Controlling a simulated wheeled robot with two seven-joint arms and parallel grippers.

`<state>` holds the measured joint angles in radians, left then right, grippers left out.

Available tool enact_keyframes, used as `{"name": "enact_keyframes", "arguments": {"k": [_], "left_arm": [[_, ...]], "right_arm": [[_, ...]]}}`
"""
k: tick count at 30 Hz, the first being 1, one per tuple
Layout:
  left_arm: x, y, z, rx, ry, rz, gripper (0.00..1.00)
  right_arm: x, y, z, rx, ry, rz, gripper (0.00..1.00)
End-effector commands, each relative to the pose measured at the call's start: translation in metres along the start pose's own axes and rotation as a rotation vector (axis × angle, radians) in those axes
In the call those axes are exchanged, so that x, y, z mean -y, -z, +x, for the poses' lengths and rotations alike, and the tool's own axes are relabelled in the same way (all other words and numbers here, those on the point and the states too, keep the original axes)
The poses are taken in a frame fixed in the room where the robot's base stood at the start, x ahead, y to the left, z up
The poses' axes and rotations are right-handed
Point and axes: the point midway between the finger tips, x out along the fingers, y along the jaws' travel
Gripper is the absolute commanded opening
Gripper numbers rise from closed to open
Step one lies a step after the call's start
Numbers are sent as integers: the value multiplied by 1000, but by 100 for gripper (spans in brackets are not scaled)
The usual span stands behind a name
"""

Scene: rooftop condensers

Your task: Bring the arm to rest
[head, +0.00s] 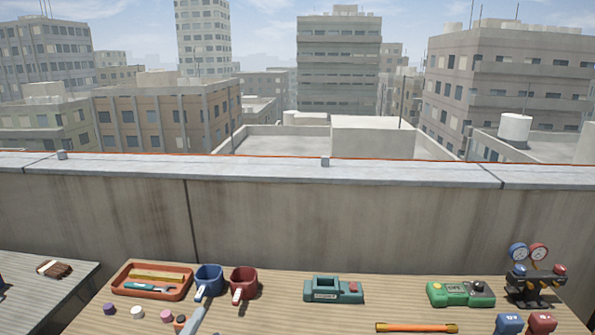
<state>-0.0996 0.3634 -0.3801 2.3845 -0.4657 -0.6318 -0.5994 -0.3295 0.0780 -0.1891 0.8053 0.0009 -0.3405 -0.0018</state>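Neither of my grippers can be made out in the head view, and no arm of mine is clearly in sight. A pale grey-blue elongated shape (192,321) reaches up from the bottom edge at the left of the wooden table (275,318). I cannot tell what it is.
An orange tray (119,287) with tools, a blue cup (209,277), a red cup (244,281), a green-grey device (328,289), a green meter (455,293), a gauge set (525,275) and an orange rod (416,328) occupy the table. A concrete parapet (330,220) stands behind.

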Motion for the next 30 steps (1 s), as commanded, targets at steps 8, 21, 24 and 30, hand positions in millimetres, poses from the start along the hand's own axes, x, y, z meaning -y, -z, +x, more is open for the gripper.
{"name": "enact_keyframes", "arguments": {"k": [8,21,24,30], "left_arm": [[-125,-78,-97,546,-453,-607,54],[-208,-85,-255,1164,-819,-1046,54],[-231,-93,-248,1174,-827,-1043,54],[-281,-108,-240,1183,-840,-1035,54]], "right_arm": [[-13,-2,0,2,-13,-7,100],[-10,-2,0,2,-11,-5,100],[-5,0,-2,-1,-6,-3,100],[1,-7,-3,8,1,0,100]]}}
